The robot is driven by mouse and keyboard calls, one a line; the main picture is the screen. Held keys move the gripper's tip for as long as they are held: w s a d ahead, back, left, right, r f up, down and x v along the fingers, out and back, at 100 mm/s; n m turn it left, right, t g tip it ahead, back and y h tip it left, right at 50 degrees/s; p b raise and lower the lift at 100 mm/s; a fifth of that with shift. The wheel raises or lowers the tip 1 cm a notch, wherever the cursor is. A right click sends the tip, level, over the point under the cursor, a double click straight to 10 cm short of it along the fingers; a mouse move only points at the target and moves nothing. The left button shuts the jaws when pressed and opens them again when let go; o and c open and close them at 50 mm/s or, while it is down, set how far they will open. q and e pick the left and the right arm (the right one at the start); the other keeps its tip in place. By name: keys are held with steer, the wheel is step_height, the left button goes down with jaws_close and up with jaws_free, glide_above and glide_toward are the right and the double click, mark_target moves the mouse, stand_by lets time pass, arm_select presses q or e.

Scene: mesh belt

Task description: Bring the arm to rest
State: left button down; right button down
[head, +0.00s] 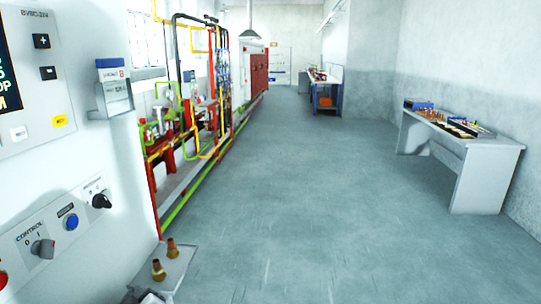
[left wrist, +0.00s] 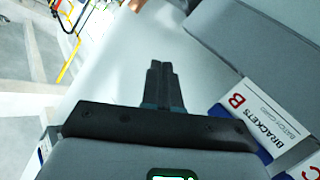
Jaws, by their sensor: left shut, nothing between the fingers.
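My left gripper (left wrist: 160,68) shows in the left wrist view with its two dark fingers together and nothing between them. The fingers point away from the camera over a pale grey surface and touch no object that I can make out. In the head view only a small dark and pale part at the bottom edge, left of centre, may belong to this arm; I cannot make out its fingers there. My right gripper is in neither view.
A white control cabinet (head: 95,150) with knobs and buttons fills the left. A small grey shelf (head: 180,275) holds two brass-coloured pieces. A batch card (left wrist: 255,125) is right of my fingers. A grey table (head: 480,170) stands right; the middle floor is clear.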

arm_select(q)
steer(key=s+d+f+m+g+h, duration=0.2)
steer(key=s+d+f+h, duration=0.15)
steer(key=f, duration=0.45)
steer(key=s+d+f+m+g+h, duration=0.1)
steer(key=s+d+f+m+h, duration=0.1)
steer(key=s+d+f, duration=0.45)
steer(key=s+d+f+m+g+h, duration=0.1)
steer(key=s+f+m+g+h, duration=0.15)
steer(key=f, duration=0.75)
steer(key=s+d+f+m+g+h, duration=0.2)
steer(key=s+d+g, duration=0.1)
steer(key=s, duration=0.5)
steer(key=s+d+f+m+g+h, duration=0.2)
steer(key=s+d+g, duration=0.1)
steer(key=s+d, duration=0.3)
steer(key=s, duration=0.2)
steer(key=shift+s+d+f+m+h, duration=0.25)
steer(key=shift+s+f+m+h, duration=0.1)
steer(key=shift+s+h, duration=0.05)
